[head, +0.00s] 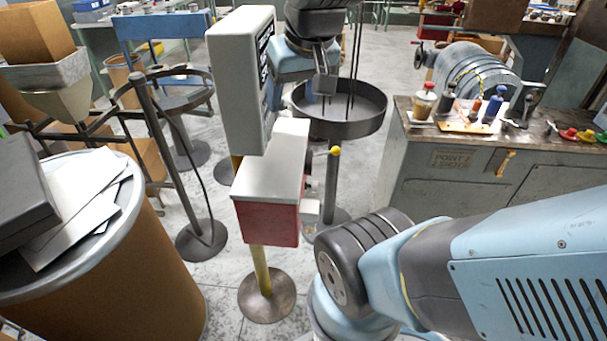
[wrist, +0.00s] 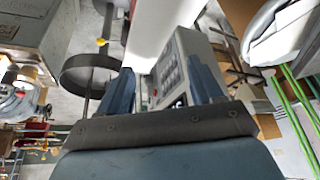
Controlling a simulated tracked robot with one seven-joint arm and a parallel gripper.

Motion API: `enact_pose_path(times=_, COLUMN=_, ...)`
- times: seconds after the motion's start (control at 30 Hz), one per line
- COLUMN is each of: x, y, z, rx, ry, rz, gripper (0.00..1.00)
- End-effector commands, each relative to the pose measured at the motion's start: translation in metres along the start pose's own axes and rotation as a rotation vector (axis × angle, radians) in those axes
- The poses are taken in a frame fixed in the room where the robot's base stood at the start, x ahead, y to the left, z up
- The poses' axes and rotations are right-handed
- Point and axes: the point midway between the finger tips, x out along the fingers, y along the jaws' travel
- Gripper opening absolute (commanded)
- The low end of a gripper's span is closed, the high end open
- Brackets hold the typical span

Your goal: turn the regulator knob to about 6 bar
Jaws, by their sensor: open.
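I cannot make out the regulator knob or its gauge for sure in either view. A grey upright cabinet (head: 240,85) stands above a red box with a grey lid (head: 272,185) on a yellow post. The faces of both that turn right are seen only edge-on. My gripper (head: 325,88) is just right of the cabinet in the head view, at the height of its dark panel. In the wrist view my gripper (wrist: 160,75) is open, its fingers apart and nothing held. A grey panel with dark buttons (wrist: 176,68) shows beyond and between the fingers.
A yellow ball-tipped rod (head: 335,151) stands right of the red box, near a round dark pan (head: 370,122). A grey workbench (head: 440,165) with bottles is at right. A papered drum (head: 125,240) and a thin stand (head: 165,150) are at left.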

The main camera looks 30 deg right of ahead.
Motion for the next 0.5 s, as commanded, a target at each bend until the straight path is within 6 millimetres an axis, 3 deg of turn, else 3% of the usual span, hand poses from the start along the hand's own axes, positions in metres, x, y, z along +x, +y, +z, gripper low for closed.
enact_pose_path(times=0.5, x=0.096, y=0.043, z=-0.034, rx=0.344, ry=-0.366, rz=-0.045, gripper=0.65)
